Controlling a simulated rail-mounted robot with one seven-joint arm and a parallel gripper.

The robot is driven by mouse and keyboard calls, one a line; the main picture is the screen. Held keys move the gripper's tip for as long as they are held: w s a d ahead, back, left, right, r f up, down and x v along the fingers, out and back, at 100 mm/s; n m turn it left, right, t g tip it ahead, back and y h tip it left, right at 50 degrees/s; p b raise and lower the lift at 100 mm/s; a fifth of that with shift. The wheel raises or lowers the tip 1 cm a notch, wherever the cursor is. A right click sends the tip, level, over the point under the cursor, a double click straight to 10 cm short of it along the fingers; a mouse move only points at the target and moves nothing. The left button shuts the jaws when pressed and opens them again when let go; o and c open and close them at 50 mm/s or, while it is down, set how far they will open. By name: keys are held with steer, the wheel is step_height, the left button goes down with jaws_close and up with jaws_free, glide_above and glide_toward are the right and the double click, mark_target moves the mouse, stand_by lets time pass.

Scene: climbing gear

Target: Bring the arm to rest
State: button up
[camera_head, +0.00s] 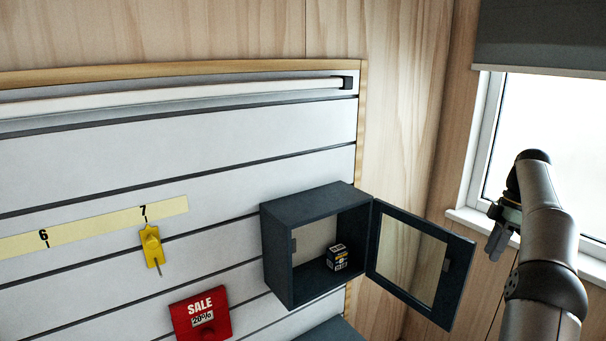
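My arm (545,230) rises from the bottom right and bends over at its top, in front of the window. My gripper (496,243) hangs at the left of the arm, pointing down, in free air to the right of the open cabinet door. Its fingers are small, dark and seen from the side, so I cannot tell whether they are open or shut. I see nothing held in it.
An open dark cabinet (277,262) on the slatted wall holds a small box (337,257). Its glazed door (456,283) swings out toward my arm. A yellow hook (152,247) and red SALE sign (201,314) are at left. The window sill (468,217) is behind the gripper.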

steer(key=s+a+m+h+b, duration=0.15)
steer(key=s+a+m, duration=0.35)
steer(key=a, duration=0.6)
steer(key=s+a+m+h, duration=0.2)
steer(key=s+a+m, duration=0.3)
steer(key=a, duration=0.7)
steer(key=s+a+f+m+t, duration=0.1)
steer(key=s+a+f, duration=0.5)
steer(key=s, duration=0.3)
steer(key=s+a+f+m+t+b, duration=0.1)
steer(key=s+a+f+m, duration=0.1)
steer(key=s+a+f, duration=0.4)
steer(key=s+a, duration=0.1)
steer(key=s, duration=0.2)
steer(key=shift+s+f, duration=0.3)
steer(key=shift+s, duration=0.1)
